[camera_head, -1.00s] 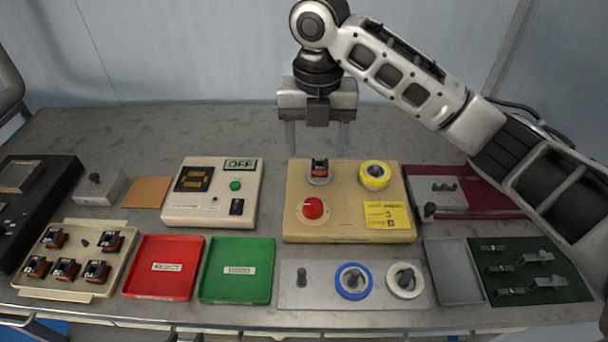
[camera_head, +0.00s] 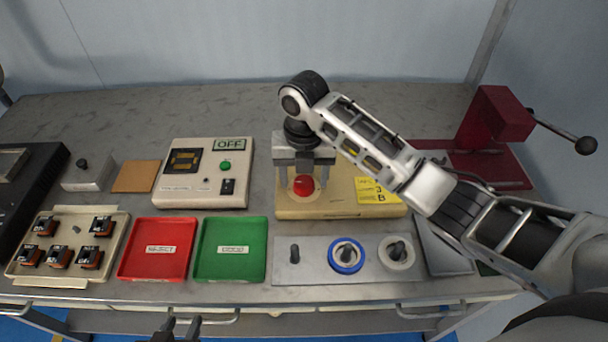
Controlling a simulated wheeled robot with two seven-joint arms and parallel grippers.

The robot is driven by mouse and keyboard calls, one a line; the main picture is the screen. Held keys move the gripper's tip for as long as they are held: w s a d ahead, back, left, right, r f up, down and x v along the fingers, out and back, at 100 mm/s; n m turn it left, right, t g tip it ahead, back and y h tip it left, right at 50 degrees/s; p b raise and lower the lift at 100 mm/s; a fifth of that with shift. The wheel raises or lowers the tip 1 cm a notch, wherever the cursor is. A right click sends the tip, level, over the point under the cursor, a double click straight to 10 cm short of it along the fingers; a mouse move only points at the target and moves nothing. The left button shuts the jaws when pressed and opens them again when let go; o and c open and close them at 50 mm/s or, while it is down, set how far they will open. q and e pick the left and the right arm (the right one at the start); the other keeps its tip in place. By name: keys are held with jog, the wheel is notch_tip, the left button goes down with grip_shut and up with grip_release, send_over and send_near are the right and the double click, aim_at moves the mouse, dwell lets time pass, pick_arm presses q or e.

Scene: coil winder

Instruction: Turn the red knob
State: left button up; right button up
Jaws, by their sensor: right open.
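The red knob (camera_head: 303,186) sits on the front left of the beige winder box (camera_head: 335,206), which has a yellow note (camera_head: 376,191) to the knob's right. My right gripper (camera_head: 303,180) is over the knob, pointing down. Its fingers are apart, one on each side of the knob, and I see no clear contact. The gripper and arm hide the back of the box. My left gripper (camera_head: 180,328) shows only as dark tips at the bottom edge, in front of the table; its opening is unclear.
Left of the box stands a control unit (camera_head: 205,200) marked OFF. In front lie a red tray (camera_head: 133,273), a green tray (camera_head: 205,272) and a grey plate (camera_head: 318,270) with spools. A dark red lever press (camera_head: 492,122) stands at the back right, behind my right arm.

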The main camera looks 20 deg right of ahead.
jog(key=shift+f, duration=0.25)
jog(key=c, duration=1)
